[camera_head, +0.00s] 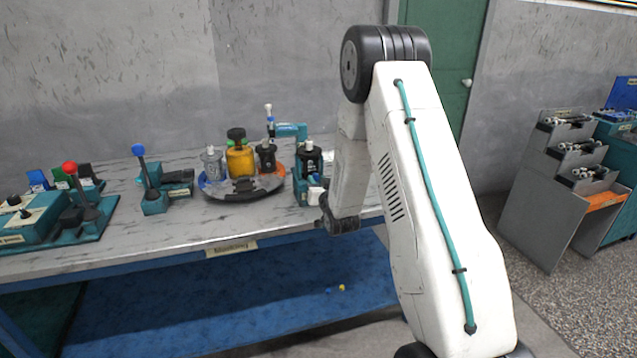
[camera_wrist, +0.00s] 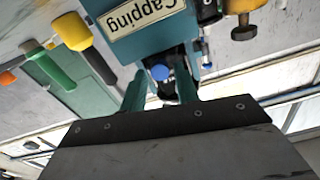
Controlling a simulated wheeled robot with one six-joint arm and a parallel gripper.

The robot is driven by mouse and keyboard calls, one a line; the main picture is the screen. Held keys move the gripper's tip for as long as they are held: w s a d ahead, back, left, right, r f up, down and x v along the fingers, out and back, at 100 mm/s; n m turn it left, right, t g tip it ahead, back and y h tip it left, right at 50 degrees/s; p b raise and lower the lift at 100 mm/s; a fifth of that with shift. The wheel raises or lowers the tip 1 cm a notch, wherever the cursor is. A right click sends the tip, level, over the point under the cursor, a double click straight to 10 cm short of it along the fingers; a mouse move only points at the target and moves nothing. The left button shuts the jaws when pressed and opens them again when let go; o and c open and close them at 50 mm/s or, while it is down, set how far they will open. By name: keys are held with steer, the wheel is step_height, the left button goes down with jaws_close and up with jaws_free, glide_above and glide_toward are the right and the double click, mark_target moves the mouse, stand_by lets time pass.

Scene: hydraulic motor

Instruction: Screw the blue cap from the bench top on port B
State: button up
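In the wrist view my gripper (camera_wrist: 160,82) has its two teal fingers apart. A round blue cap (camera_wrist: 160,72) shows between the fingertips, in front of a dark part, with a gap seeming to show on each side. I cannot tell whether it sits on a port. The teal station with the "Capping" label (camera_wrist: 147,27) is right by the fingers. In the head view a dark motor (camera_head: 309,160) stands upright in a teal holder at the bench's right end. My wrist is beside it, and my arm hides the fingers and part of that end. No port letter is readable.
The grey bench (camera_head: 150,235) carries a round tray (camera_head: 245,193) with several motors, a blue-knobbed lever press (camera_head: 150,180) and a red-knobbed lever (camera_head: 75,182). A parts rack (camera_head: 560,185) stands at right.

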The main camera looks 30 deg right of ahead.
steer(key=n, duration=0.9)
steer(key=shift+n, duration=0.4)
steer(key=shift+s, duration=0.1)
steer(key=shift+f, duration=0.1)
